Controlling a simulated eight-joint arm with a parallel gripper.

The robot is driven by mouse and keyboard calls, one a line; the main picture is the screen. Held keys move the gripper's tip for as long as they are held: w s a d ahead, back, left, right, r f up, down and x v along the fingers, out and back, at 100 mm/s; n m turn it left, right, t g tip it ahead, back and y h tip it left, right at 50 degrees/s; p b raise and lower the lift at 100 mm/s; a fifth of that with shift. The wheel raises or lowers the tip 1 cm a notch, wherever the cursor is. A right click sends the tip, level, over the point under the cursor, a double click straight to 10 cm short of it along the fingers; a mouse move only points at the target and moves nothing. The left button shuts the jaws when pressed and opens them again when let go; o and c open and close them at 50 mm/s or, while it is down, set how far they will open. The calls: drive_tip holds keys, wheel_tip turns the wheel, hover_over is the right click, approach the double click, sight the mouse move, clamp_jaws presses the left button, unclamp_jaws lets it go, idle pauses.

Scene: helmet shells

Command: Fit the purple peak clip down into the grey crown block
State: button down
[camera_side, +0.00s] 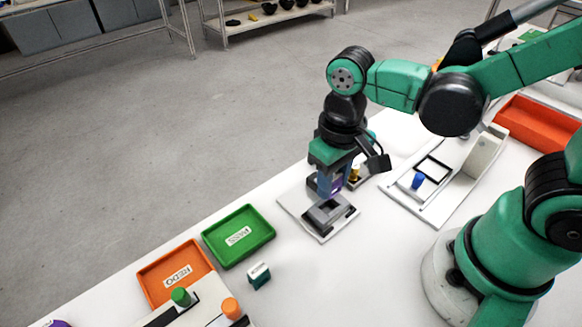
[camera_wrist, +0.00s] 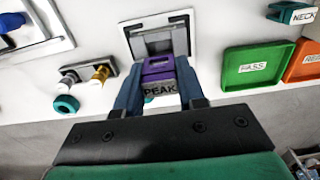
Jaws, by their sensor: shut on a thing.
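My gripper (camera_side: 331,184) is above the white plate, shut on the purple peak clip (camera_side: 338,185). In the wrist view the purple clip (camera_wrist: 158,68) sits between the two blue fingers (camera_wrist: 160,93), with a grey face marked PEAK toward the camera. The grey crown block (camera_side: 330,214) stands on the white plate (camera_side: 299,209) just below the gripper, with a dark opening in its top. It also shows in the wrist view (camera_wrist: 154,40), beyond the clip. The clip looks apart from the block in the side view; the fingers hide part of it.
A green PASS tray (camera_side: 217,246) and an orange REDO tray (camera_side: 153,279) lie to the left. A green-and-white NECK piece (camera_side: 259,275) stands near them. A white fixture with a blue knob (camera_side: 418,181) is at right. Gold and silver pegs (camera_wrist: 100,74) stand close beside the block's plate.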

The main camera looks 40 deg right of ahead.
sight(332, 194)
drive_tip(key=shift+f, duration=1.1)
drive_tip(key=shift+f, duration=0.55)
idle(2.3)
drive_tip(key=shift+d+r, duration=0.1)
drive_tip(key=shift+r, duration=0.15)
idle(0.7)
drive_tip(key=shift+f, duration=0.25)
idle(0.8)
drive_tip(key=shift+r, duration=0.25)
idle(0.7)
drive_tip(key=shift+f, duration=0.25)
idle(0.8)
